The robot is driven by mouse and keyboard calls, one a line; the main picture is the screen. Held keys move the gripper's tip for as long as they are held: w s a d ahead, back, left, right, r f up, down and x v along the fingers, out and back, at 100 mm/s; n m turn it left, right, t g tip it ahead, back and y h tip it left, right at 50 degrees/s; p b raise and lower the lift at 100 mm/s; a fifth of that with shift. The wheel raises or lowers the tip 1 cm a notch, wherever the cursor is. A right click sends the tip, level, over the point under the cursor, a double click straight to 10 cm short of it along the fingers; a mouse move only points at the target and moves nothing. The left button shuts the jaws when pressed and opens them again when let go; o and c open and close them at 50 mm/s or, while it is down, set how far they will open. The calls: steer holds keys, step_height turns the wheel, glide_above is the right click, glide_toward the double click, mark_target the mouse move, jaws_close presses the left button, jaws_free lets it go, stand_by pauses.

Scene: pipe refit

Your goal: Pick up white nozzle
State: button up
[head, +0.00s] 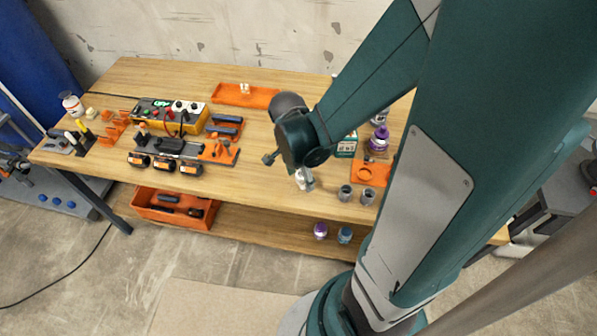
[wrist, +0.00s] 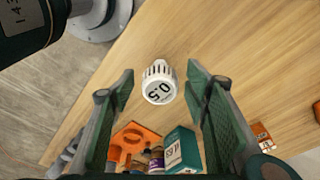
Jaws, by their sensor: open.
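The fingers are spread wide, with bare wood visible on both sides of the nozzle, and nothing is held. In the head view, my arm hides much of the gripper. A small pale shape shows below the wrist near the table's front edge, but I cannot tell clearly what it is.
An orange holder (wrist: 135,138) and a teal box (wrist: 181,148) stand nearby at the bottom of the wrist view. Two grey cups (head: 345,193) stand near the front edge of the table (head: 110,165). Tools and an orange tray (head: 228,97) lie to the left.

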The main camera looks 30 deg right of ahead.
steer(key=shift+d+f, duration=0.15)
steer(key=shift+f, duration=1)
steer(key=c, duration=0.9)
